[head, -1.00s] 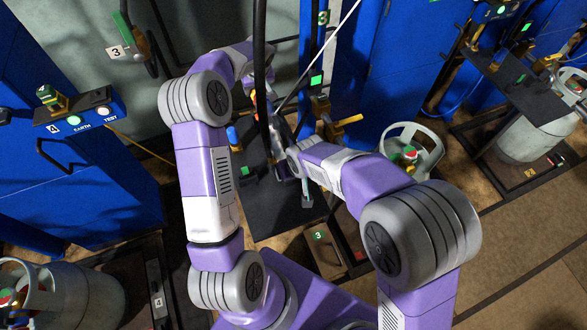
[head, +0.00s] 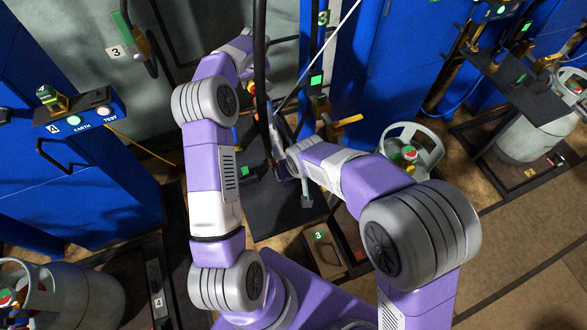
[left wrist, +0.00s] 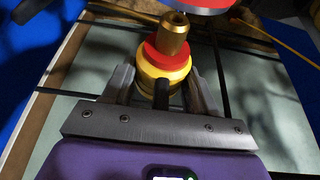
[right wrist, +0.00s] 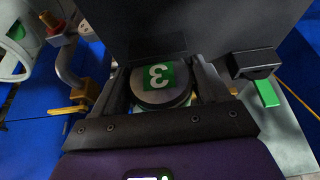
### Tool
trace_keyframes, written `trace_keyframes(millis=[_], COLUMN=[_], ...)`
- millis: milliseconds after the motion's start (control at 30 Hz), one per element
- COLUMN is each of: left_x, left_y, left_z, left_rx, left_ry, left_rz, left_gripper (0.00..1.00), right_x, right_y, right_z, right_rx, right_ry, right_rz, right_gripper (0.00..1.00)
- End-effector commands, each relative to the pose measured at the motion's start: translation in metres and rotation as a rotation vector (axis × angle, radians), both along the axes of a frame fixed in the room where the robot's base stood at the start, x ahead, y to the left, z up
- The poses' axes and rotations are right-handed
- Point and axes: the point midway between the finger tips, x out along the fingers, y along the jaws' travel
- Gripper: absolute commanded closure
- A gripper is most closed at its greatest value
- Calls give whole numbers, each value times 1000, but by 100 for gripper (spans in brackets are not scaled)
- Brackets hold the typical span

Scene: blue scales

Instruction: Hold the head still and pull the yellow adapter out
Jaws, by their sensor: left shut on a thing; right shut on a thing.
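The yellow adapter (left wrist: 165,75) shows in the left wrist view, with a red collar and a bare brass end. My left gripper (left wrist: 161,84) is shut on it, one finger on each side. The head (right wrist: 160,95), a round grey piece with a green "3" label, shows in the right wrist view. My right gripper (right wrist: 163,78) is shut around it. A grey, red-rimmed disc at the top of the left wrist view lies just beyond the brass end; it seems apart from it. In the head view, my arms and a black hose largely hide both grippers.
A dark platform (head: 285,215) lies under my arms. A black hose (head: 259,60) hangs close to both grippers. Blue cabinets (head: 400,60) stand behind, and a grey gas cylinder (head: 425,160) stands to the right. A yellow handle (head: 347,121) is near my right arm.

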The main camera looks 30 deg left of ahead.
Motion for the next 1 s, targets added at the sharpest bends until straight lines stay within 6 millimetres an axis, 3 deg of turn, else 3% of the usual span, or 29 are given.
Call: trace_keyframes(millis=[1000], left_x=[19], left_y=[23], left_z=[0], left_rx=[0], left_ry=[-1], left_rz=[0], left_gripper=[77], right_x=[-1], right_y=[0], right_z=[-1], right_rx=[-3], right_ry=[2], right_rz=[1], right_gripper=[100])
